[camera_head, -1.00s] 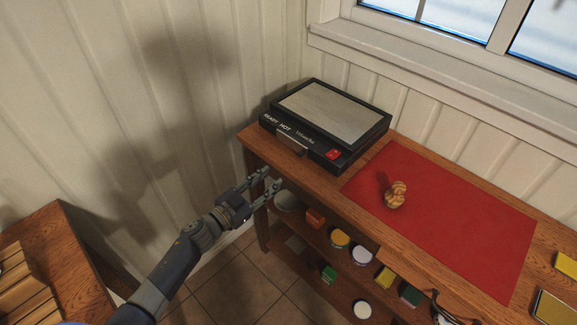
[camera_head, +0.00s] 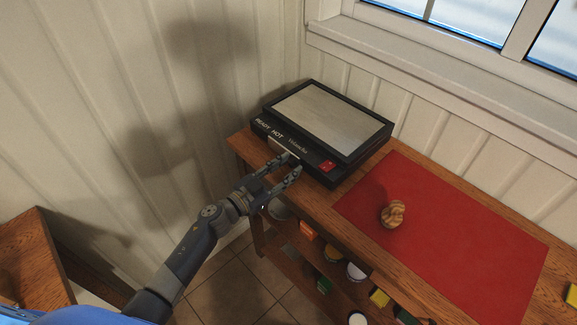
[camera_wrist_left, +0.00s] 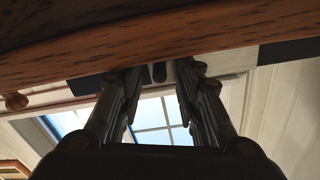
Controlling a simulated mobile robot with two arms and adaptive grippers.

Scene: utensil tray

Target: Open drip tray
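A black appliance (camera_head: 325,119) with a grey top plate and a red switch (camera_head: 326,166) sits at the left end of the wooden counter. The drip tray (camera_head: 284,148) shows as a light metallic strip low in its front face; it looks shut. My left gripper (camera_head: 294,163) is open, its fingertips just in front of the tray's front and partly over it. I cannot tell whether they touch it. In the left wrist view the two fingers (camera_wrist_left: 158,75) stand apart, with a small dark piece between their tips. My right gripper is not in view.
The wooden counter edge (camera_wrist_left: 220,38) runs close beside the left fingers in the wrist view. A red mat (camera_head: 450,225) with a small striped wooden object (camera_head: 393,213) lies to the right. Shelves with several small items are below. A ribbed wall and window stand behind.

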